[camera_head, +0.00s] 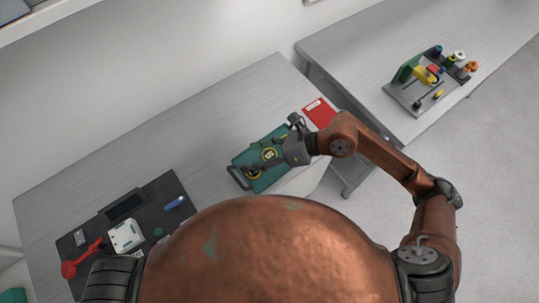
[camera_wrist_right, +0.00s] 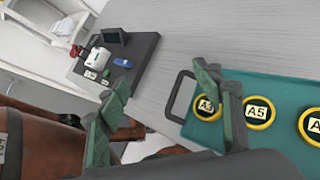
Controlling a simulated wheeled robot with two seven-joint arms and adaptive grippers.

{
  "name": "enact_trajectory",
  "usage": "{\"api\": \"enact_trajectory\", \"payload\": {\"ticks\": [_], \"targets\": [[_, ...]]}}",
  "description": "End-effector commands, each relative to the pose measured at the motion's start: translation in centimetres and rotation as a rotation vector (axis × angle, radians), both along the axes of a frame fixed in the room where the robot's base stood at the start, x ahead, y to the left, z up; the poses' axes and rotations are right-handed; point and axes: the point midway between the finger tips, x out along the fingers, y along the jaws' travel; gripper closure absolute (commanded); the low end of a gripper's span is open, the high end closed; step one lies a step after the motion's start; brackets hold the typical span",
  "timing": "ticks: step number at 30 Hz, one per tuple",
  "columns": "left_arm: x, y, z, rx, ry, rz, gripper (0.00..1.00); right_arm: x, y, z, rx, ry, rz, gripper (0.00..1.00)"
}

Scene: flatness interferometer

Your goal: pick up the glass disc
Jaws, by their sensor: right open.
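A teal tray (camera_head: 243,161) with a dark handle lies on the grey table. It holds round yellow-rimmed discs in a row. In the right wrist view the tray (camera_wrist_right: 290,88) shows discs labelled A3 (camera_wrist_right: 207,107), A5 (camera_wrist_right: 259,113) and one cut off by the right edge (camera_wrist_right: 312,126). Which of these is the glass disc, or whether they are glass, I cannot tell. My right gripper (camera_head: 268,161) is over the tray in the head view. In the right wrist view its green fingers (camera_wrist_right: 163,82) are apart with nothing between them; one partly hides A3. My left gripper is not in view.
A red card (camera_head: 320,113) lies just beyond the tray. A dark mat (camera_head: 170,192) at left carries a white device (camera_head: 126,236), a blue item (camera_head: 175,203) and a red object (camera_head: 83,259). A second table (camera_head: 350,50) holds a small fixture (camera_head: 412,93). The table between mat and tray is clear.

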Motion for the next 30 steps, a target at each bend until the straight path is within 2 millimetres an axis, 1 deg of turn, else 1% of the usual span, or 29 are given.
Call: {"api": "enact_trajectory", "payload": {"ticks": [1, 3, 6, 8, 10, 12, 17, 20, 24, 27, 30], "targets": [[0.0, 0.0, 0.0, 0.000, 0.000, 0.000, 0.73, 1.1, -1.7, -2.2, -0.132, -0.053, 0.014, 0.40], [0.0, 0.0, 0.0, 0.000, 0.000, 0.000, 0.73, 2.6, -4.2, -4.7, -0.294, -0.106, 0.021, 0.40], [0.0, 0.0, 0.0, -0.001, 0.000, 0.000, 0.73, 4.3, -7.3, -6.7, -0.453, -0.153, 0.018, 0.40], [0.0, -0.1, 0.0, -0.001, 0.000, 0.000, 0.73, 5.0, -8.5, -7.3, -0.512, -0.169, 0.014, 0.40], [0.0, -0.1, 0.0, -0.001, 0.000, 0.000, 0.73, 5.4, -9.2, -8.0, -0.550, -0.176, 0.012, 0.40], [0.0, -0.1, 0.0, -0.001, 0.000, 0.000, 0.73, 5.6, -9.1, -8.6, -0.561, -0.177, 0.011, 0.40], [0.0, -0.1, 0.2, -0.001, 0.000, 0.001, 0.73, 6.0, -8.2, -10.0, -0.560, -0.177, 0.011, 0.40], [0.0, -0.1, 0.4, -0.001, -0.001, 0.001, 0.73, 6.3, -7.5, -10.7, -0.559, -0.177, 0.012, 0.40], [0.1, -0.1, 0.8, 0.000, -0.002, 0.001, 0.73, 7.1, -6.1, -12.2, -0.557, -0.174, 0.012, 0.40], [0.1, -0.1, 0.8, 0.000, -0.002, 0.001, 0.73, 7.3, -5.6, -13.4, -0.558, -0.175, 0.012, 0.40], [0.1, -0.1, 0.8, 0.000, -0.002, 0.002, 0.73, 7.5, -5.3, -13.9, -0.557, -0.177, 0.011, 0.40]]}}
